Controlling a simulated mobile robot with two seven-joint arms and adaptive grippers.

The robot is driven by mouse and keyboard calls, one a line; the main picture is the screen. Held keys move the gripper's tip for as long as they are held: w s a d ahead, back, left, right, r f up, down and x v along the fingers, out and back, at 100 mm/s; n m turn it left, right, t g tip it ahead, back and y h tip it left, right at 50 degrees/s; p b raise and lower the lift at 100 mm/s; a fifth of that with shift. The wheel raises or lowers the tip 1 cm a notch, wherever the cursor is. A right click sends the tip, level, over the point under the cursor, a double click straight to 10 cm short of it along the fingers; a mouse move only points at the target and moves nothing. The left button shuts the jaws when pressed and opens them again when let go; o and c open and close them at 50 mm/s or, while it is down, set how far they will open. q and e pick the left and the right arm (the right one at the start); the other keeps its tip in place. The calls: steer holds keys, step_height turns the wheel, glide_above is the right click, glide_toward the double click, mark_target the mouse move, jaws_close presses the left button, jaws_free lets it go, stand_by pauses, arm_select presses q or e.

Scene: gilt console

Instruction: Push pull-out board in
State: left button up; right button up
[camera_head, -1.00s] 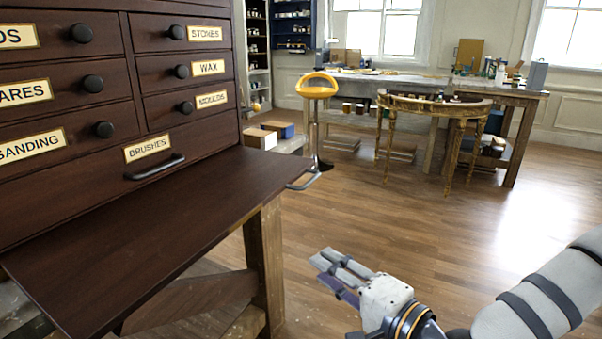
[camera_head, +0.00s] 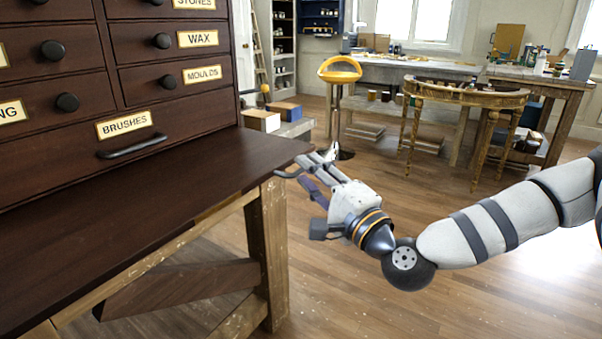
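The pull-out board (camera_head: 130,210) is a dark brown flat panel that sticks out from the cabinet below the BRUSHES drawer. Nothing is seen held. My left gripper is not in view.
The dark cabinet (camera_head: 195,115) with labelled drawers rises behind the board, on a wooden stand (camera_head: 268,245). A yellow stool (camera_head: 339,72), a gilt console (camera_head: 465,95) and a workbench (camera_head: 400,66) stand farther back.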

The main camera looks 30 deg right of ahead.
steer(key=shift+w+r, duration=0.25)
steer(key=shift+w, duration=0.95)
jaws_close()
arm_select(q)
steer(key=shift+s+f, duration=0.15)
